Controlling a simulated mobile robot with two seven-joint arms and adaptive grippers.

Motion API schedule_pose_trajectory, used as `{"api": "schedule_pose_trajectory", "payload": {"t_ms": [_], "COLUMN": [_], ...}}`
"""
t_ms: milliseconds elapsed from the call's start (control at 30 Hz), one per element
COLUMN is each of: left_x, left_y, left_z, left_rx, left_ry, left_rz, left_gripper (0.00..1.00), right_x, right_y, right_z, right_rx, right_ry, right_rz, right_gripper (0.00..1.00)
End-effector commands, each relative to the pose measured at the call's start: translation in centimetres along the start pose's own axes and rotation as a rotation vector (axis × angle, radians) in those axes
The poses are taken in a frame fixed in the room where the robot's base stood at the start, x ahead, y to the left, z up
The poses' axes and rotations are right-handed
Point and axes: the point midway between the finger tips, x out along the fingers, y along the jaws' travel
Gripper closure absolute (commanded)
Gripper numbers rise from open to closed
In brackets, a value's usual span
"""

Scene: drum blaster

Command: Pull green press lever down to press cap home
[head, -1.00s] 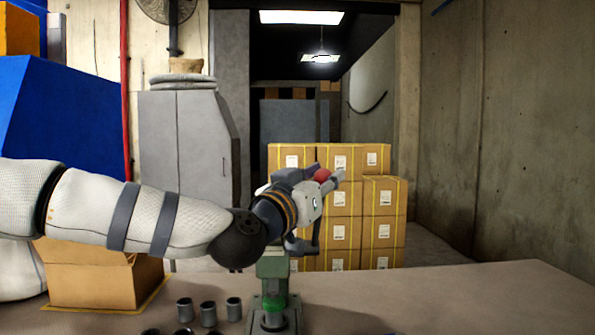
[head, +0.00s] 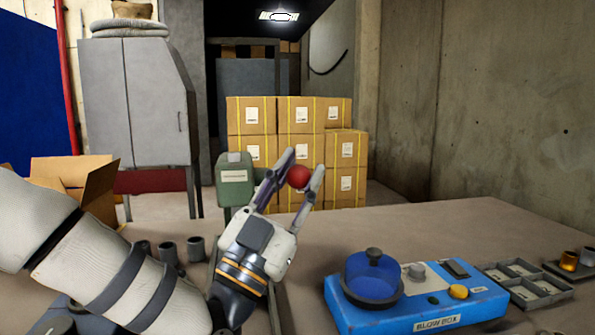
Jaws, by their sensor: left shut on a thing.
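The green press (head: 235,187) stands at the middle of the table, its labelled head showing left of my gripper. Its lower part is mostly hidden behind my left arm and gripper. A red ball knob (head: 298,177) sits between the fingers of my left gripper (head: 299,170), which is shut on it. The fingers point up and away from me, right of the press head. The lever's shaft is hidden or cannot be made out. The cap is not clearly seen. My right gripper is not in view.
A blue blow box (head: 415,300) with a round blue chamber stands at the right front. A grey divided tray (head: 523,283) lies farther right. Several grey cups (head: 196,248) stand left of the press beside my arm. The table behind the blow box is clear.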

Motion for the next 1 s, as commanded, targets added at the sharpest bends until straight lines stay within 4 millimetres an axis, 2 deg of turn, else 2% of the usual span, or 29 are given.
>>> {"api": "schedule_pose_trajectory", "payload": {"t_ms": [33,100,667,700,767,1000], "left_x": [-0.58,-0.74,-0.86,-0.85,-0.85,-0.78], "left_y": [0.48,0.58,0.57,0.56,0.55,0.44], "left_z": [0.82,0.99,1.11,1.11,1.09,0.98], "left_rx": [-0.001,0.009,0.025,0.025,0.025,0.028], "left_ry": [-0.002,0.012,0.034,0.034,0.034,0.038], "left_rz": [0.009,0.012,0.015,0.015,0.014,0.011], "left_gripper": [1.0,1.0,1.0,0.65,0.51,0.51], "right_x": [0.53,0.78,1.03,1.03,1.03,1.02], "right_y": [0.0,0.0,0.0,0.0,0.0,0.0], "right_z": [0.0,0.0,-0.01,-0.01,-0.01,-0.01], "right_rx": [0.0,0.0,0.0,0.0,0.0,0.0], "right_ry": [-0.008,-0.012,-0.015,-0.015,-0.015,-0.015], "right_rz": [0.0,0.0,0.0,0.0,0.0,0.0], "right_gripper": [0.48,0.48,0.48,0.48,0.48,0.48]}}
